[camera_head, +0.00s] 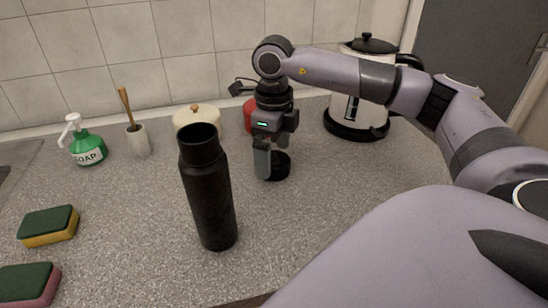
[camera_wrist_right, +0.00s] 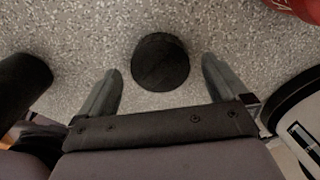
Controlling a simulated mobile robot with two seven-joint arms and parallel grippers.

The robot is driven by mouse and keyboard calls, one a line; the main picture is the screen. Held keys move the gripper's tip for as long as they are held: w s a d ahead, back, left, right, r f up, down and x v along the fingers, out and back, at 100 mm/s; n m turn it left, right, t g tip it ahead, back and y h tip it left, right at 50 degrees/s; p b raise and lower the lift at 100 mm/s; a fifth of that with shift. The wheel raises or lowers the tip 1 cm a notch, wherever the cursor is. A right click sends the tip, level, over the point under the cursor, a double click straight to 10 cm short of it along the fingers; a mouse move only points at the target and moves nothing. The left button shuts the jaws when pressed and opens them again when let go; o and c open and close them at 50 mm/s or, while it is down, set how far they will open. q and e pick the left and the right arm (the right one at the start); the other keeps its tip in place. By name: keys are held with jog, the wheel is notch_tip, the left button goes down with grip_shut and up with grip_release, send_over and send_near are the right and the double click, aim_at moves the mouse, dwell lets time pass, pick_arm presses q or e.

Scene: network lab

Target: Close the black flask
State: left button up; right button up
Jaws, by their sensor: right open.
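The black flask (camera_head: 211,200) stands upright and uncapped on the counter, left of my right gripper. Part of it also shows at the left edge of the right wrist view (camera_wrist_right: 22,82). A round black lid (camera_head: 280,167) lies on the counter by my right gripper (camera_head: 268,176). In the right wrist view the lid (camera_wrist_right: 160,62) sits just beyond and between the spread fingertips (camera_wrist_right: 160,72). The right gripper is open and empty, with its fingers pointing down. One finger hides part of the lid in the head view. My left gripper is not in view.
A white and black kettle (camera_head: 357,105) stands back right. A red object (camera_head: 249,115) and a cream lidded pot (camera_head: 196,115) stand behind the gripper. A soap bottle (camera_head: 88,150), a brush holder (camera_head: 138,141) and two sponges (camera_head: 48,226) are at left.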

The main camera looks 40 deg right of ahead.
notch_tip(320, 180, down, 2)
jog(key=shift+f, duration=0.1)
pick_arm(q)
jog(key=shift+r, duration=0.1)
pick_arm(e)
jog(key=c, duration=1.1)
jog(key=shift+o, duration=0.2)
notch_tip(320, 180, up, 10)
notch_tip(320, 180, up, 10)
jog(key=p, duration=0.4)
send_over(272, 160)
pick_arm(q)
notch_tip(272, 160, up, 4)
pick_arm(e)
jog(key=shift+s+d, duration=0.1)
jog(key=shift+d, duration=0.05)
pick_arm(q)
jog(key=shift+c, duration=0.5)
